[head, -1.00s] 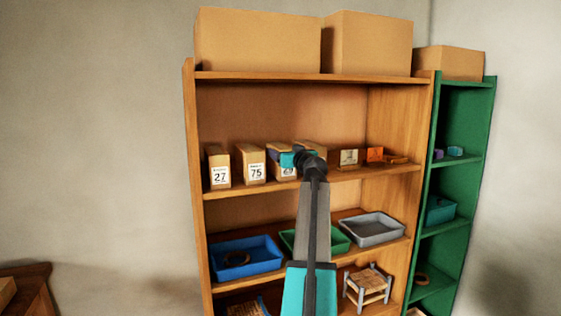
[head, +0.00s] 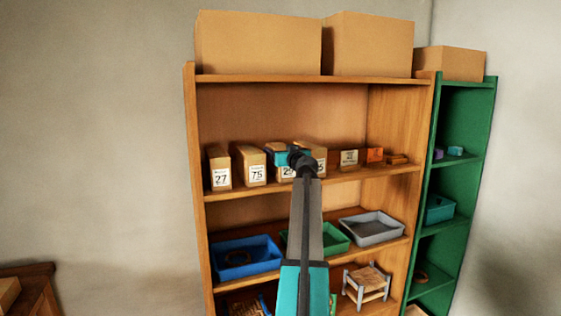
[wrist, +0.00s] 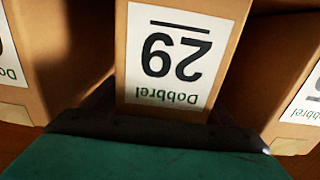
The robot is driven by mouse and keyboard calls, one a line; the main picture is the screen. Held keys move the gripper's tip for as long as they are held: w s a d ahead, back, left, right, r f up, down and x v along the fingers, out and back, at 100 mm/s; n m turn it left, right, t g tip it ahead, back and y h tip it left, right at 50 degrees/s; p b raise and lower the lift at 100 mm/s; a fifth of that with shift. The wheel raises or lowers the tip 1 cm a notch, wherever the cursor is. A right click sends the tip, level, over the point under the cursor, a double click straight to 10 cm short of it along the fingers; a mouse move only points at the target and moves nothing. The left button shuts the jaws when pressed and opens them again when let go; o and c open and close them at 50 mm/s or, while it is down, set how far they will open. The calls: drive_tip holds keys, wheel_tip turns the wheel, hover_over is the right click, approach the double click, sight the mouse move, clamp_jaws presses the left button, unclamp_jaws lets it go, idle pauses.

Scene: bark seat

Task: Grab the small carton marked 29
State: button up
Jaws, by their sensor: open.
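The small carton marked 29 (head: 287,173) is tan with a white label and stands on the upper shelf between other cartons. My arm partly hides it in the head view. In the wrist view the carton (wrist: 170,55) fills the middle, its label upside down, reading 29 and "Dobbrel". My gripper (head: 290,158) is at the carton's front in the head view. In the wrist view my open gripper (wrist: 163,108) has a dark finger on either side of the carton's label end. Whether the fingers touch its sides cannot be told.
Cartons marked 27 (head: 220,168) and 75 (head: 250,165) stand to the left. Another carton (head: 319,160) stands close on the right, partly hidden. Neighbouring cartons flank the fingers closely in the wrist view. Blue (head: 245,258) and grey (head: 372,229) trays sit on the shelf below.

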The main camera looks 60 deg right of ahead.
drive_tip(key=shift+c, duration=0.4)
drive_tip(key=c, duration=1.3)
drive_tip(key=shift+r, duration=0.15)
drive_tip(key=shift+r+b, duration=1)
drive_tip(key=shift+r, duration=0.7)
drive_tip(key=shift+s+d+r+b+v, duration=0.3)
drive_tip(key=shift+b+v, duration=0.5)
drive_tip(key=shift+v, duration=1.85)
drive_tip(key=shift+s+d+r+b+v, duration=0.3)
drive_tip(key=shift+b+v, duration=0.45)
drive_tip(key=shift+v, duration=1.9)
drive_tip(key=shift+s+d+r+b+v, duration=0.15)
drive_tip(key=shift+d+b+v, duration=0.45)
drive_tip(key=shift+v, duration=2.05)
drive_tip(key=shift+a, duration=0.25)
